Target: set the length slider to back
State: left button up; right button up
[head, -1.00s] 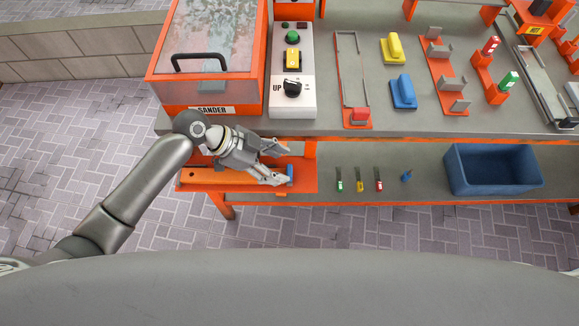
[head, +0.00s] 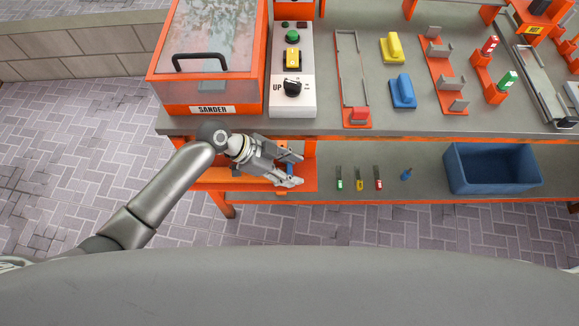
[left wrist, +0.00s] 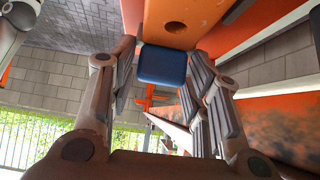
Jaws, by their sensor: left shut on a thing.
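A blue slider block (left wrist: 162,65) sits at the end of an orange bar (left wrist: 180,22) with a round hole in the left wrist view. My left gripper (head: 294,170) is at the right end of the orange fixture (head: 215,178) below the sander, with its fingers on either side of the blue block. It is shut on that block, which the fingers mostly hide in the head view. In the left wrist view the two fingers (left wrist: 165,92) flank the block.
The sander (head: 212,65) and a control box (head: 292,75) with a knob stand on the bench above. Small coloured pieces (head: 360,183) and a blue bin (head: 492,170) are on the lower shelf.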

aim_at(310, 177)
pick_arm(q)
jog(key=shift+c, duration=1.4)
jog(key=d+b, duration=0.1)
jog(key=d, duration=0.4)
jog(key=shift+d, duration=0.4)
jog(key=shift+a, duration=0.1)
jog(key=o, duration=1.3)
jog(key=shift+c, duration=0.2)
jog(key=v, duration=1.2)
